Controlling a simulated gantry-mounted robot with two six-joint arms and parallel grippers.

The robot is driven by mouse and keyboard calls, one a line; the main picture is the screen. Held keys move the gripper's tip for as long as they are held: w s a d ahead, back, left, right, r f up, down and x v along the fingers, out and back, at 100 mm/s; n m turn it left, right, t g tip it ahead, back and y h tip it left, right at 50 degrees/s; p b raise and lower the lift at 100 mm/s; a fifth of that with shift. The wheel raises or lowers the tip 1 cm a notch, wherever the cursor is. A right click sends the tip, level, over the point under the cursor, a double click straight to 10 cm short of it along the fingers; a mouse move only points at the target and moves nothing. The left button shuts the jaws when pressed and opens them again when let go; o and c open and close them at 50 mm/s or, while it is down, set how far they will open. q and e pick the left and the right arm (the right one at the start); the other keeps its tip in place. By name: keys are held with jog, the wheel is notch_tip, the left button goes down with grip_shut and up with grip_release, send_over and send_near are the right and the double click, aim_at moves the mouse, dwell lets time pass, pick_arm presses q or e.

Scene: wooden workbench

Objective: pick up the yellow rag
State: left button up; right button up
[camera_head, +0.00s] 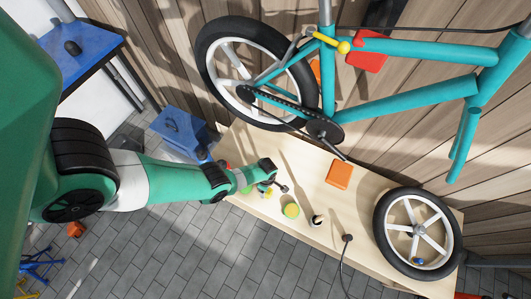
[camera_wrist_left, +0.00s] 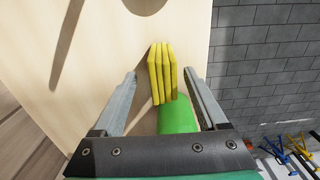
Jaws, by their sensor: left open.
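The yellow rag (camera_wrist_left: 162,72) shows in the left wrist view as a folded, ridged yellow piece near the bench edge. My left gripper (camera_wrist_left: 160,80) is open, with one finger on each side of the rag and a gap to both. A green rounded object (camera_wrist_left: 178,120) lies between the fingers, closer to the palm. In the head view my left gripper (camera_head: 282,187) is low over the front left part of the bench; small yellow patches show beside it, partly hidden. My right gripper is not in view.
A teal bicycle (camera_head: 400,100) hangs above. A blue box (camera_head: 180,130) stands left of the bench.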

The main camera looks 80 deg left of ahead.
pick_arm(q)
jog(key=f+b, duration=0.5)
jog(key=shift+s+d+f, duration=0.1)
jog(key=shift+s+d, duration=0.05)
jog(key=shift+s, duration=0.05)
grip_shut()
